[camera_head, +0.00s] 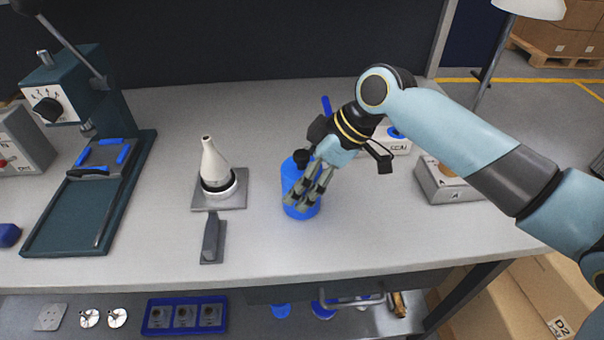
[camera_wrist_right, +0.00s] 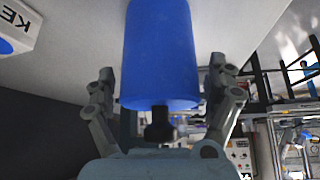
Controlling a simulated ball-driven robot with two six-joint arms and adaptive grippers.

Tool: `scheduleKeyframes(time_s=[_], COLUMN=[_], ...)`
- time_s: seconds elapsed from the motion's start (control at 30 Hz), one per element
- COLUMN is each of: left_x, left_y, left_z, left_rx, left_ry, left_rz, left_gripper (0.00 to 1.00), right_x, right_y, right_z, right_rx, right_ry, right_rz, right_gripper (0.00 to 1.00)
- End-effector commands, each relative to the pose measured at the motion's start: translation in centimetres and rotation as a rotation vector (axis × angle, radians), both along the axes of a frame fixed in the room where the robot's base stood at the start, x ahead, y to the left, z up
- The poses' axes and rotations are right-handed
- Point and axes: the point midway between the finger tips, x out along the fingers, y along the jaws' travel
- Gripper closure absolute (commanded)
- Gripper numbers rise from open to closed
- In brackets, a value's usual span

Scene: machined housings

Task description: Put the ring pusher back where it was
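The ring pusher, which I take to be the blue cylinder with a black knob (camera_head: 290,178), stands on the bench right of the white cone (camera_head: 213,165). It also shows in the right wrist view (camera_wrist_right: 160,50), knob end towards my gripper. My right gripper (camera_head: 306,198) reaches down to it from the upper right, its fingers partly covering it. In the wrist view the fingers (camera_wrist_right: 160,80) stand apart on either side of the cylinder, with narrow gaps visible; I see no clear grip. The cone stands on a grey plate with a black ring around its lower part. My left gripper is not in view.
A dark green press (camera_head: 90,180) stands at the left. A grey block on a plate (camera_head: 212,240) lies in front of the cone. A labelled box (camera_head: 397,148) is behind my right gripper, and another box (camera_head: 450,182) is at the right. A blue tray (camera_head: 185,314) sits on the shelf below.

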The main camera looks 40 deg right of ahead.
Motion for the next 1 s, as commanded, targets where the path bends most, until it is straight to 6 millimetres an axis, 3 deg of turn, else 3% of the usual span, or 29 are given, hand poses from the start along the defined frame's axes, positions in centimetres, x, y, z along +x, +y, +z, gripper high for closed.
scheduleKeyframes(time_s=[0.43, 0.8, 1.0], left_x=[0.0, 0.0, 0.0], left_y=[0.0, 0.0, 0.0], left_z=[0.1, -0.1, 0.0], left_rx=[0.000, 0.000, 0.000], left_ry=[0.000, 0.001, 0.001], left_rz=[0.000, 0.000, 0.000], left_gripper=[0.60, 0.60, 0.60], right_x=[-0.2, -3.2, -4.1], right_y=[-0.4, -3.6, -4.5], right_z=[0.8, 7.4, 9.6], right_rx=[-0.003, -0.008, -0.005], right_ry=[0.000, 0.000, 0.000], right_rz=[0.000, 0.003, 0.001], right_gripper=[0.03, 0.03, 0.03])
